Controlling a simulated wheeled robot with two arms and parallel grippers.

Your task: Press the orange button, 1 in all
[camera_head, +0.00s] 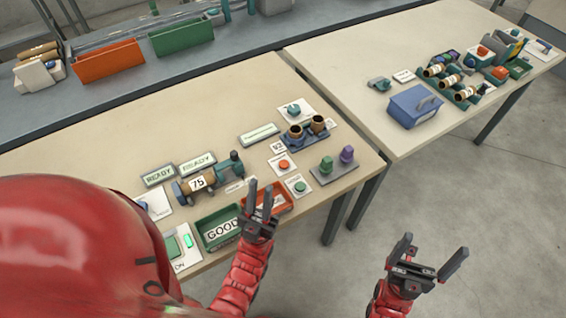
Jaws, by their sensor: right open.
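An orange button (284,165) sits on a small white plate on the near table, right of the middle of its gear. A second orange-red button (482,51) shows on the far right table. My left gripper (264,193) is over the near table's front edge, in front of and below the near orange button in the picture, apart from it. Its fingers are spread and nothing shows between them. It partly hides an orange tray (284,198). My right gripper (430,256) is open and empty above the floor, right of the near table.
A green button (300,187) is close beside the near orange one. A stand with green and purple knobs (335,172) is to the right. A green GOOD tray (220,228) and a small machine (210,181) are to the left. A blue box (414,106) stands on the right table.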

